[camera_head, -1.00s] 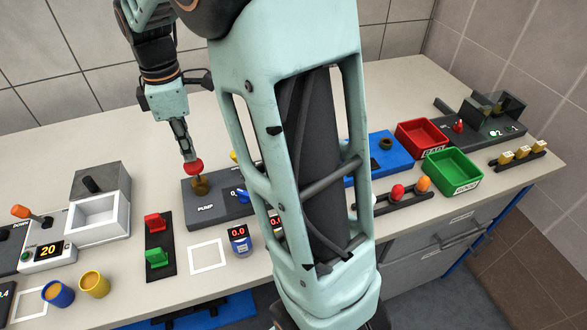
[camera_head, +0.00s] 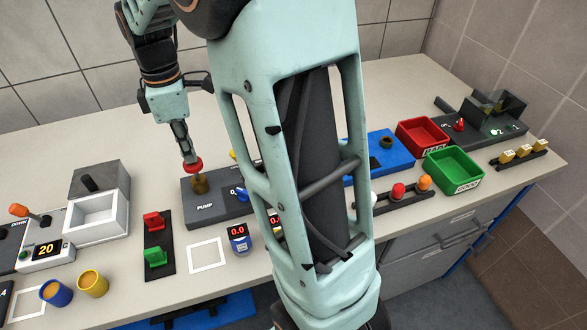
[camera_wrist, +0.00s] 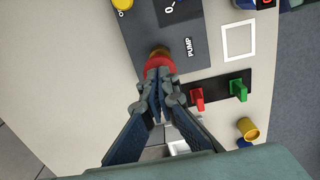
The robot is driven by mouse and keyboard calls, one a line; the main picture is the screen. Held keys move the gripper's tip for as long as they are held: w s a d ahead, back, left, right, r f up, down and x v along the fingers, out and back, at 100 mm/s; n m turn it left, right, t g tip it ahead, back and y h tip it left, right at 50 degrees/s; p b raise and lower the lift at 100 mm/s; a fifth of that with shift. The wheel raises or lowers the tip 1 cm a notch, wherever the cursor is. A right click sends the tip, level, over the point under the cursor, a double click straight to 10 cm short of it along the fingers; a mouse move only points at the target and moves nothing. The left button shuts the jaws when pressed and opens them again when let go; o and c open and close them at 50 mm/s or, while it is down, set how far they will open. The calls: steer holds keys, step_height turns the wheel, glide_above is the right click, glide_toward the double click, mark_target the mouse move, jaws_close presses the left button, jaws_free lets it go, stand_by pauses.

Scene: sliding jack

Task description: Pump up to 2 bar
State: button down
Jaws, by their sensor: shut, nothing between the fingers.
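The dark grey box marked PUMP (camera_head: 205,208) sits on the counter, left of my forearm in the head view. A red knob (camera_head: 192,165) stands over a brass-coloured base (camera_head: 200,185) on it. My gripper (camera_head: 187,156) is shut and points down at the knob, with nothing between its fingers. In the wrist view the fingertips (camera_wrist: 159,76) overlap the red knob (camera_wrist: 160,62); I cannot tell whether they touch it. A small blue gauge (camera_head: 238,238) in front of the pump reads 0.0. A blue pointer (camera_head: 242,194) on the pump is partly hidden by my arm.
Red and green switches (camera_head: 154,240) stand left of a white outlined square (camera_head: 208,255). A grey-and-white box (camera_head: 97,214), a display reading 20 (camera_head: 46,249) and two cups (camera_head: 92,283) are farther left. Red (camera_head: 424,136) and green bins (camera_head: 454,171) stand right.

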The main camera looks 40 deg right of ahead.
mark_target(194, 168)
steer(key=shift+f+b, duration=1.45)
steer(key=shift+f, duration=1.05)
steer(key=shift+r+p, duration=2.05)
steer(key=shift+r, duration=0.4)
steer(key=shift+f+b, duration=1.1)
steer(key=shift+f, duration=0.55)
steer(key=shift+r+p, duration=1.45)
steer(key=shift+r, duration=0.15)
steer(key=shift+f+b, duration=0.3)
steer(key=shift+f, duration=0.15)
steer(key=shift+r+p, duration=0.4)
steer(key=shift+r, duration=0.05)
step_height(194, 168, up, 6)
steer(key=p, duration=0.5)
